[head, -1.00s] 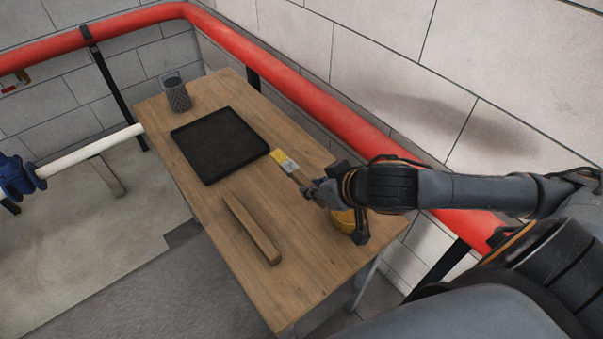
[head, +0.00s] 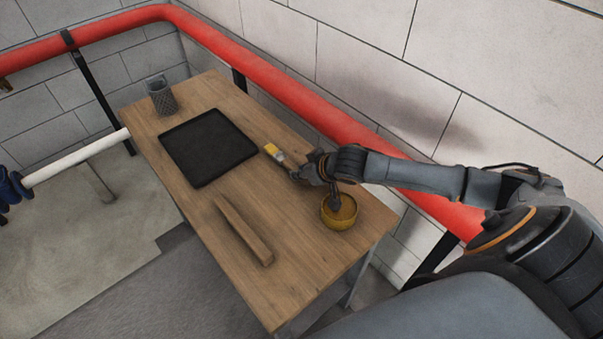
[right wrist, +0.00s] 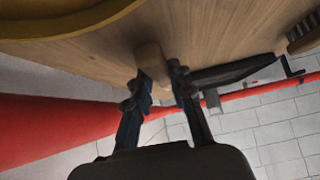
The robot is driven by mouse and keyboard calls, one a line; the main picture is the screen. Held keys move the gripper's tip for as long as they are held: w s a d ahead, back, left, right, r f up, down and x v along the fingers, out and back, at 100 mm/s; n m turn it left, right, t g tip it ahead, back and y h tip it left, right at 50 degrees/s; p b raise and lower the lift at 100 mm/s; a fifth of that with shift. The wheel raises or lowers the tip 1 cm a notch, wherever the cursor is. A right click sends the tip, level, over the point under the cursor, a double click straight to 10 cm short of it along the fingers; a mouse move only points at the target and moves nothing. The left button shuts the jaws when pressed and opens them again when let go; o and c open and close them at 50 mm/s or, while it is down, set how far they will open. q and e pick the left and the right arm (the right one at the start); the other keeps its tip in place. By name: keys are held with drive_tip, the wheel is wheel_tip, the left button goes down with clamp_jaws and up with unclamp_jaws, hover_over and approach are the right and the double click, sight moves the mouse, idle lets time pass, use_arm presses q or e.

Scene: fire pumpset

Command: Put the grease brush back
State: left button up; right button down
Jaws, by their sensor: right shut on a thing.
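The grease brush (head: 275,153) has yellow bristles and a metal band. Its bristle end points left, toward the tray. My right gripper (head: 300,172) is shut on its handle and holds it at the table's wall side, apparently above the top. In the right wrist view the wooden handle (right wrist: 148,58) shows at the fingertips (right wrist: 162,92); the bristles cannot be made out there. A yellow grease tin (head: 339,212) stands open near the right end, beneath my wrist. A grey mesh cup (head: 162,97) stands at the far end. My left gripper is out of view.
The wooden table (head: 190,215) carries a black tray (head: 207,147) and a long wooden bar (head: 243,230). A red pipe (head: 290,92) runs along the wall behind it. A white pipe (head: 75,158) with a blue fitting is at left. Bare tabletop lies between bar and tin.

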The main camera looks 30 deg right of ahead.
drive_tip(key=shift+f, duration=0.7)
drive_tip(key=c, duration=1.2)
unclamp_jaws()
drive_tip(key=shift+f, duration=0.1)
drive_tip(key=shift+o, duration=0.2)
drive_tip(key=v, duration=1.2)
drive_tip(key=shift+s, duration=0.1)
